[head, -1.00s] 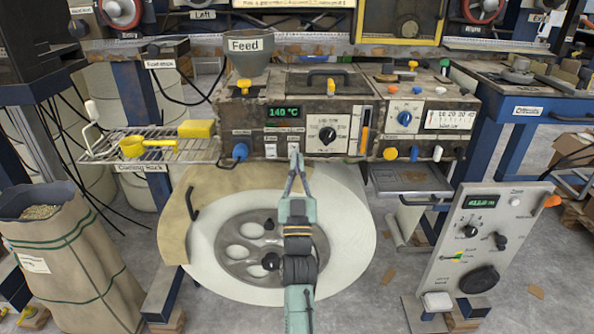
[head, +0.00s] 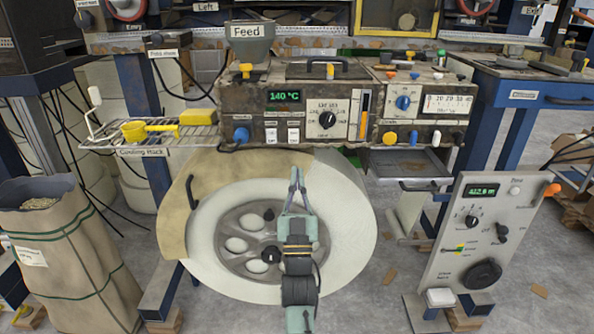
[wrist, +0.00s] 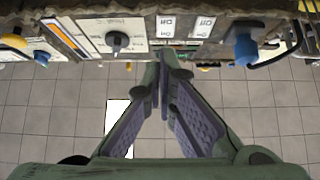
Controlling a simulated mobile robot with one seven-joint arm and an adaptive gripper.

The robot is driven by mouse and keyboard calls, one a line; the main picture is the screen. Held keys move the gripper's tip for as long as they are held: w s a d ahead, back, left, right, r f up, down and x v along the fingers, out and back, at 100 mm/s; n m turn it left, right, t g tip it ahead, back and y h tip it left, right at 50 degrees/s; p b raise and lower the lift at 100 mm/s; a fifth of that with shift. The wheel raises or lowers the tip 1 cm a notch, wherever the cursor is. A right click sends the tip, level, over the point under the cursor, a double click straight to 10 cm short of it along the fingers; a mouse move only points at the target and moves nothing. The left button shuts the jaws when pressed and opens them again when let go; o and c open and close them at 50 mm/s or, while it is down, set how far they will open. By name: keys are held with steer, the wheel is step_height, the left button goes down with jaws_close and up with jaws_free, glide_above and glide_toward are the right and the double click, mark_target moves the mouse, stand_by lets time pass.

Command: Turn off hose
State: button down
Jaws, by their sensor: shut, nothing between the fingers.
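My gripper (head: 297,171) is shut and empty, its fingertips together just below the front panel of the machine and apart from it. It also shows in the wrist view (wrist: 162,62), pointing at the panel's lower edge. Small white switches (head: 281,134) sit on the panel above the fingertips; in the wrist view the white switches (wrist: 202,26) carry Off and On lettering. Left of them is a blue knob (head: 241,135), which shows at the right in the wrist view (wrist: 244,48) with a dark hose or cable beside it. Which control belongs to the hose cannot be told.
A large white wheel (head: 345,235) stands behind my arm, under the machine (head: 270,75). A wire rack (head: 165,138) with a yellow scoop is at left. A sack (head: 85,275) stands at the lower left. A grey control stand (head: 465,250) is at right.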

steer(key=v, duration=0.1)
steer(key=b+v, duration=0.1)
steer(key=v, duration=0.1)
steer(key=b+v, duration=0.1)
steer(key=v, duration=0.1)
steer(key=shift+w+f, duration=0.25)
steer(key=shift+f, duration=0.3)
